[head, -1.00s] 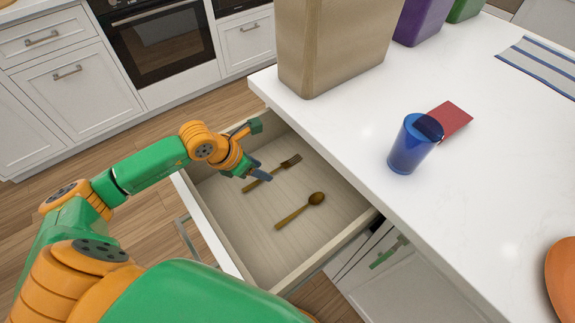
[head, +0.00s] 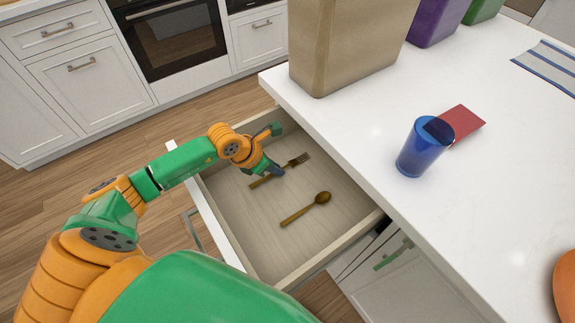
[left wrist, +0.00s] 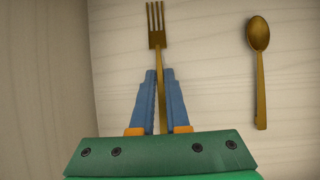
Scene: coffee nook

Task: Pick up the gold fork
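The gold fork (head: 298,161) lies in the open drawer, tines pointing away to the upper right; its tines (left wrist: 156,24) show at the top of the left wrist view. My left gripper (head: 279,172) is down in the drawer at the fork's handle. In the left wrist view its two blue fingers (left wrist: 160,73) are close together, one on each side of the handle, and look shut on it. The fork still appears at the drawer floor; any gap beneath it cannot be made out. My right gripper is not in view.
A gold spoon (head: 306,208) lies in the drawer (head: 262,258), right of the fork in the left wrist view (left wrist: 259,75). The drawer walls surround the hand closely. The counter above holds a tan canister (head: 345,50), a blue cup (head: 424,146) and a red item (head: 464,121).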

